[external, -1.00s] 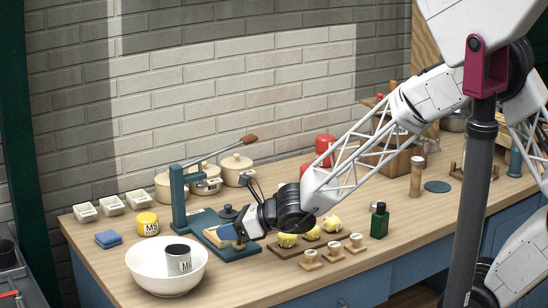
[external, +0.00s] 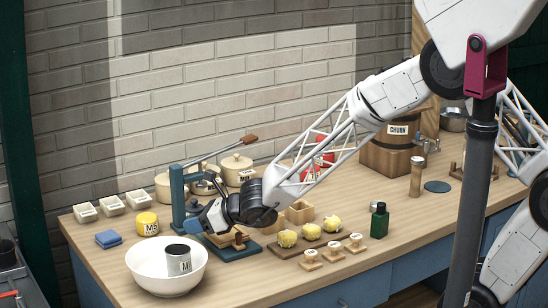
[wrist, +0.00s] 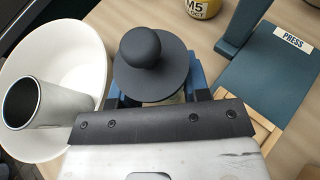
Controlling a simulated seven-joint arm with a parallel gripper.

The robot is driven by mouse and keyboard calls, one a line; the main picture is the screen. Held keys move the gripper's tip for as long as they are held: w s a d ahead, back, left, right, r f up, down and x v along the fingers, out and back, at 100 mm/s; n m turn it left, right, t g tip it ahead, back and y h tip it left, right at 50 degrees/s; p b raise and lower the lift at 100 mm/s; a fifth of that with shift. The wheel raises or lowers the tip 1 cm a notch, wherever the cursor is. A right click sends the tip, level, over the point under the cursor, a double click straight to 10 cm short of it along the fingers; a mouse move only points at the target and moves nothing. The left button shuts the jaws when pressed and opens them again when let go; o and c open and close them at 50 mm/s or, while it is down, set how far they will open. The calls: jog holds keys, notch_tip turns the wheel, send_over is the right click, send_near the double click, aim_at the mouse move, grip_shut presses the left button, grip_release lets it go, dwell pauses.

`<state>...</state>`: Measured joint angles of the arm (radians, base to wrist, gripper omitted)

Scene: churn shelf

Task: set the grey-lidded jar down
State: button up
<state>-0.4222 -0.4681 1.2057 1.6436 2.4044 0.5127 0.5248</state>
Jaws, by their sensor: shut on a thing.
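The grey-lidded jar shows from above in the wrist view as a round dark grey lid (wrist: 150,78) with a ball-shaped knob. Its body is nearly all hidden under the lid and my gripper. My gripper (wrist: 155,92) is shut on the jar, with a blue finger on each side below the lid. In the external view my gripper (external: 207,216) is low over the bench, between the white bowl (external: 140,268) and the blue press (external: 178,195). The jar is mostly hidden there, and I cannot tell whether its bottom touches anything.
The press base (wrist: 270,75) is close on the right. A yellow M5 jar (external: 147,223) stands behind. A board with yellow lumps (external: 287,238) lies to the right.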

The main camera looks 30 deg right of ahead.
jog(key=shift+w+a+f, duration=0.1)
jog(key=shift+w+a, duration=0.4)
jog(key=shift+w, duration=0.4)
jog(key=shift+w+a+f, duration=0.1)
jog(key=shift+w+a, duration=0.35)
jog(key=shift+w, duration=0.45)
jog(key=shift+w+a+f, duration=0.1)
jog(key=shift+w+a, duration=0.4)
jog(key=shift+w, duration=0.4)
jog(key=shift+f, duration=1.75)
jog(key=shift+f, duration=0.1)
jog(key=o, duration=1)
jog(key=shift+s, duration=0.1)
jog(key=shift+s+d+r, duration=0.25)
jog(key=shift+d+r, duration=0.05)
jog(key=shift+d, duration=0.05)
jog(key=shift+v, duration=5.5)
